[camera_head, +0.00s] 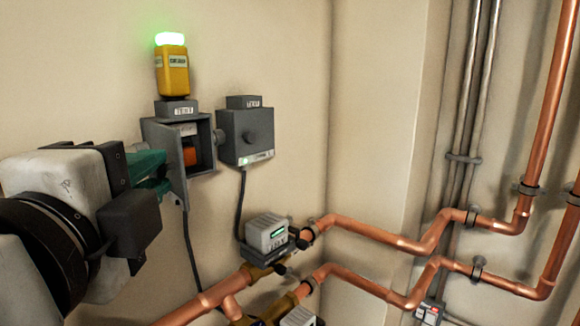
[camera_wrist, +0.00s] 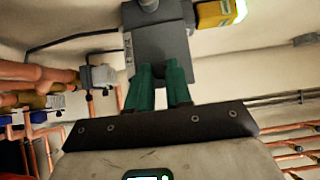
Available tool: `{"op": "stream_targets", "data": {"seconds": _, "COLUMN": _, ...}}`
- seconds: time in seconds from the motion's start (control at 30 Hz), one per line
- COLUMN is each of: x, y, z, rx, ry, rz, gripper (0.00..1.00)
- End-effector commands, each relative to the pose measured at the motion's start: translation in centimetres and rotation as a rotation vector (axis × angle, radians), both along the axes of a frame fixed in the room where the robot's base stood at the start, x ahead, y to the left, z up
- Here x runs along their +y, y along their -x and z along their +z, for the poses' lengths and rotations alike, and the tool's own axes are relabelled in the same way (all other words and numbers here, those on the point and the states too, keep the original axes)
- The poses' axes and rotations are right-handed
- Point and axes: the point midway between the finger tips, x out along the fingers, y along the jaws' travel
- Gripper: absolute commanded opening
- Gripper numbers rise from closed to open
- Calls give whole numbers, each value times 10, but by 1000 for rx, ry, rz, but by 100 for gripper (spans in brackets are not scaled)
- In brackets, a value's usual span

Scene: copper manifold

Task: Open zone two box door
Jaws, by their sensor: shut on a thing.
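A grey wall box (camera_head: 208,140) stands open in the head view, with an orange part (camera_head: 190,156) inside it. Its grey door (camera_head: 158,136) is swung out to the left. My gripper (camera_head: 162,170) reaches in from the left, its green fingers at this door. A second grey box (camera_head: 245,137) to the right is closed, with a round knob.
A yellow unit (camera_head: 172,72) with a lit green top sits above the open box; it also shows in the wrist view (camera_wrist: 216,14). A grey device (camera_head: 266,235) and copper pipes (camera_head: 365,236) run below and right. Bare wall surrounds the boxes.

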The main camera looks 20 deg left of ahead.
Motion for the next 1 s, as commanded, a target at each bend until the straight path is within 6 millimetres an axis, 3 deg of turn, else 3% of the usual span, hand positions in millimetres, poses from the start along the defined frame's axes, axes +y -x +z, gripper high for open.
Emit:
{"op": "stream_targets", "data": {"seconds": 0.43, "x": 2, "y": 0, "z": -4, "rx": 5, "ry": 3, "rz": -19, "gripper": 0}}
{"op": "stream_targets", "data": {"seconds": 1.0, "x": 22, "y": 13, "z": -2, "rx": 3, "ry": 3, "rz": -270, "gripper": 0}}
